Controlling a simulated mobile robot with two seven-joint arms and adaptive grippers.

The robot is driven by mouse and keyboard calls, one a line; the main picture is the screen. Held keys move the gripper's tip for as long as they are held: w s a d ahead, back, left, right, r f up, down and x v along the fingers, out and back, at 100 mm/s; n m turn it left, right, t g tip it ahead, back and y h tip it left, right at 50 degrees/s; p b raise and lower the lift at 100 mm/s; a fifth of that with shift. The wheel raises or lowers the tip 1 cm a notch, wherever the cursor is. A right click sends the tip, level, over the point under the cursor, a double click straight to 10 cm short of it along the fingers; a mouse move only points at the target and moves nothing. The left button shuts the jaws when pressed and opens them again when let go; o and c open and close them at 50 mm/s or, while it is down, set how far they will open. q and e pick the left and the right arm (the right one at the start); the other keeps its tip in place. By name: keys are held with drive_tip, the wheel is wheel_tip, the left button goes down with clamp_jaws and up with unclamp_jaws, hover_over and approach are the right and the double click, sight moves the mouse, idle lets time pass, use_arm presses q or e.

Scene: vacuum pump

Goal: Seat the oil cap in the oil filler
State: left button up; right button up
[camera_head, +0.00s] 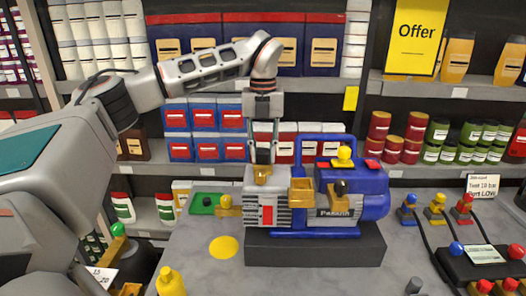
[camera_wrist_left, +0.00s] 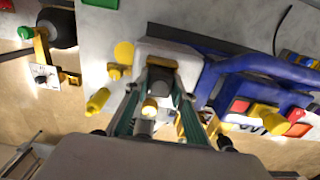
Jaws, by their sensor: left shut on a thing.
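My left gripper (camera_head: 262,158) points straight down over the pump's grey block (camera_head: 252,208). It is shut on a small dark thing, which I take to be the oil cap; the fingers hide most of it. In the left wrist view the fingertips (camera_wrist_left: 160,76) close around this dark piece above the pale block. A brass-coloured fitting (camera_head: 262,174), probably the oil filler, stands on top of the block directly under the fingertips. I cannot tell whether the held piece touches it. My right gripper is not in view.
The blue pump body (camera_head: 368,183) with a yellow knob (camera_head: 344,153) stands close on the right, on a dark base (camera_head: 315,246). A brass box-shaped part (camera_head: 302,191) is beside the fitting. A yellow disc (camera_head: 223,247) lies on the grey table at left. Stocked shelves stand behind.

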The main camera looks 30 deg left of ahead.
sight(263, 151)
use_arm(q)
drive_tip(key=shift+s+f, duration=0.25)
drive_tip(key=shift+f, duration=0.4)
drive_tip(key=o, duration=1.1)
drive_tip(key=shift+w+f, duration=0.15)
wheel_tip(263, 151, up, 14)
drive_tip(key=shift+f, duration=0.2)
